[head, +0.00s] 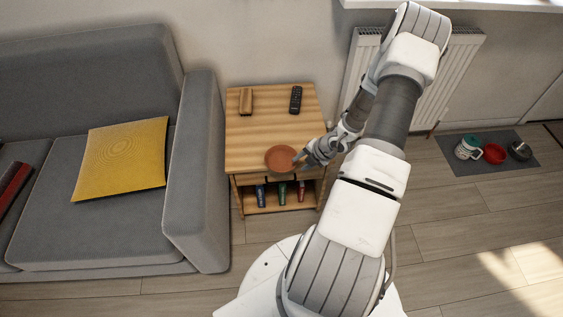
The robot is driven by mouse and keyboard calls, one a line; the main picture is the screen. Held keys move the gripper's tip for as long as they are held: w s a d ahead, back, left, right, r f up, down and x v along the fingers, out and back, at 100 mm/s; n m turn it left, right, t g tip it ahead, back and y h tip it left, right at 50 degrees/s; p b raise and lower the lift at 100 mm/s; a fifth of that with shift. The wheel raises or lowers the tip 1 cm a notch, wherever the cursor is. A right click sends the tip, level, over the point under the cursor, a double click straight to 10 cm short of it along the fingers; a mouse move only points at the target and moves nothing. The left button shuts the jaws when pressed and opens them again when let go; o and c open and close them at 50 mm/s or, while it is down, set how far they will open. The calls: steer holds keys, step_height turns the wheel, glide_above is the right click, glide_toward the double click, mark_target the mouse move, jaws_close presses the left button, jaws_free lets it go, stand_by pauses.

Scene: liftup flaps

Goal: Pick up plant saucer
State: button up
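The plant saucer (281,158) is a round terracotta-coloured dish. It lies near the front edge of the small wooden side table (250,130). My gripper (301,160) reaches in from the right, with its fingertips at the saucer's right rim. The fingers are small and partly overlap the rim in this view. I cannot tell whether they touch it, or whether they are open or shut on it.
A black remote (296,99) and a brown wooden object (246,101) lie at the table's back. Several items stand on its lower shelf. A grey sofa (200,170) is close on the left. A radiator (455,75) is behind. A mat (525,150) with mugs lies right.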

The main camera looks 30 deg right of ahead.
mark_target(296, 164)
steer(key=b+x, duration=0.2)
steer(key=x, duration=0.3)
steer(key=shift+w+d, duration=0.15)
steer(key=shift+r, duration=0.1)
steer(key=shift+c, duration=0.3)
jaws_close()
stand_by(0.8)
